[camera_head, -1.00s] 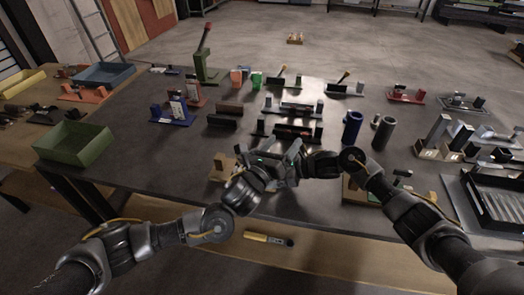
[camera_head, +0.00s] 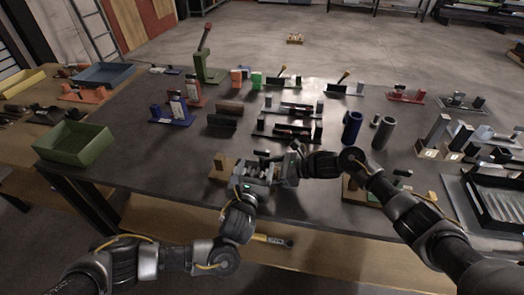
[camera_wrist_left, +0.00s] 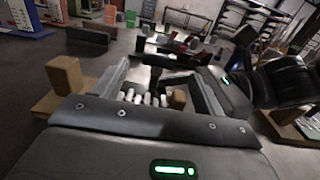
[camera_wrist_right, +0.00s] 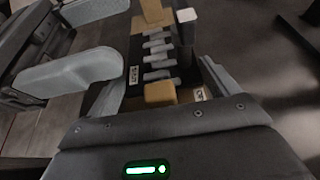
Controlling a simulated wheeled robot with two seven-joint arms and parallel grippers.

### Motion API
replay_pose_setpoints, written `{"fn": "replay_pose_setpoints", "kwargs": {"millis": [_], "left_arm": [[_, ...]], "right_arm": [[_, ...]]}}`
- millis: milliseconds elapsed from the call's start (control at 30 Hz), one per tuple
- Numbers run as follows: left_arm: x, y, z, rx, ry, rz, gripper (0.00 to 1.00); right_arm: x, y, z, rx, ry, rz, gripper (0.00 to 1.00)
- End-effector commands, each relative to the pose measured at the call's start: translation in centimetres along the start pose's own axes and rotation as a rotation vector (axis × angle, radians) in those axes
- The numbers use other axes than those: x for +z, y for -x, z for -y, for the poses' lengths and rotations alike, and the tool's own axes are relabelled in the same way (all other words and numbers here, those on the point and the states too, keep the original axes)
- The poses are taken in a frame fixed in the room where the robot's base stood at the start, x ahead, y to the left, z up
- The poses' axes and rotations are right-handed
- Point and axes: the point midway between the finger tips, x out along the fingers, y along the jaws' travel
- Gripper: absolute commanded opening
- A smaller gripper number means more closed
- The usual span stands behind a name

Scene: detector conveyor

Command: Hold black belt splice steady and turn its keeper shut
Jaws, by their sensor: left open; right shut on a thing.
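The splice fixture (camera_head: 262,172) stands near the front edge of the dark table, mostly hidden by my grippers. In the right wrist view it shows as a dark splice piece (camera_wrist_right: 134,74) with a row of pale grey fingers and a tan block (camera_wrist_right: 160,92). My right gripper (camera_head: 288,168) is shut on it from the right; the contact is partly hidden. My left gripper (camera_head: 250,180) is open at its front left. In the left wrist view, pale fingers (camera_wrist_left: 145,98) and a black upright handle (camera_wrist_left: 158,66), possibly the keeper, show between or just beyond its jaws (camera_wrist_left: 160,80).
A wooden block (camera_head: 221,166) stands just left of the fixture. A blue cylinder (camera_head: 352,128) and a grey one (camera_head: 383,133) stand behind right. A green bin (camera_head: 73,145) sits at the left. Several fixtures fill the table's back; its front left is clear.

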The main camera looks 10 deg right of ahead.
Motion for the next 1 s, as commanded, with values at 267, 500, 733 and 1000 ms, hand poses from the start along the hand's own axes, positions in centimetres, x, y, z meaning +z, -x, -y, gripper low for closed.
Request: {"fn": "replay_pose_setpoints", "kwargs": {"millis": [267, 500, 733, 1000], "left_arm": [[0.1, -5.3, -0.1, 0.002, -0.002, 0.003, 0.71], [0.1, -7.4, 0.0, 0.0, 0.001, 0.002, 0.71], [0.0, -7.6, 0.0, -0.001, 0.001, 0.001, 0.71], [0.0, -7.6, 0.0, -0.001, 0.001, 0.001, 0.47]], "right_arm": [[-0.3, 0.0, -0.1, 0.001, 0.0, -0.006, 0.48], [-0.3, 0.0, -0.1, 0.001, 0.0, -0.006, 0.48], [-0.3, 0.0, -0.1, 0.001, 0.0, -0.006, 0.48], [-0.3, 0.0, -0.1, 0.001, -0.001, -0.006, 0.48]]}}
